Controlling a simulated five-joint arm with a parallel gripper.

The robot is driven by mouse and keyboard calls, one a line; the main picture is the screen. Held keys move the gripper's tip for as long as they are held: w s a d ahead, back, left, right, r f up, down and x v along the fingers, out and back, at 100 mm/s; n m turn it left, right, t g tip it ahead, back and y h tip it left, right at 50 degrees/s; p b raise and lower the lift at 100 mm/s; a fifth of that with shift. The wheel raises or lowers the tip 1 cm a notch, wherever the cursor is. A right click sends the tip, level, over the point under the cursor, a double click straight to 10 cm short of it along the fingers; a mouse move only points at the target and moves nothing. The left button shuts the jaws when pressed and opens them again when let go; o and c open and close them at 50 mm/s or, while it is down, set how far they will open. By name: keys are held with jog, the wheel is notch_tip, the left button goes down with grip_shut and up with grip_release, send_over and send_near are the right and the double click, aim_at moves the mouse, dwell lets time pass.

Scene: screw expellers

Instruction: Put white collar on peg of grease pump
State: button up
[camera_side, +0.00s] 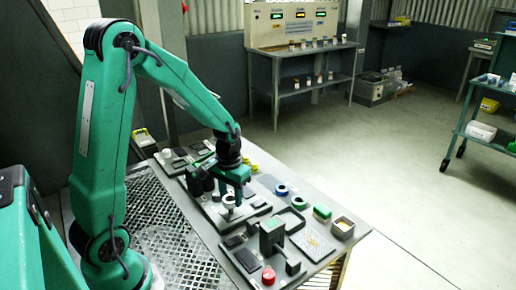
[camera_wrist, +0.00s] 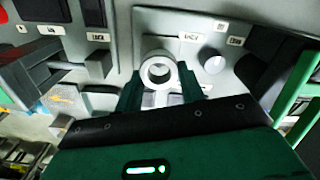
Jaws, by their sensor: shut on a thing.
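The white collar (camera_wrist: 158,69) is a thick pale ring between the two green fingers of my gripper (camera_wrist: 160,88) in the wrist view. The fingers are shut on its sides. In the side view my gripper (camera_side: 230,192) holds the collar (camera_side: 228,201) above a grey plate on the bench. A pale round stub (camera_wrist: 212,61) stands on a light panel just right of the collar in the wrist view; it may be the peg of the grease pump. The labels are too small to read surely. I cannot tell the gap between collar and plate.
The grey bench (camera_side: 350,238) holds several parts close by. A dark green block (camera_side: 271,236) and a red knob (camera_side: 268,276) stand in front.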

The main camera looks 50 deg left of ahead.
jog(key=shift+f, duration=1.6)
dwell(1.9)
jog(key=o, duration=1.5)
jog(key=shift+r, duration=0.2)
jog(key=shift+r, duration=4.3)
jog(key=shift+r, duration=0.1)
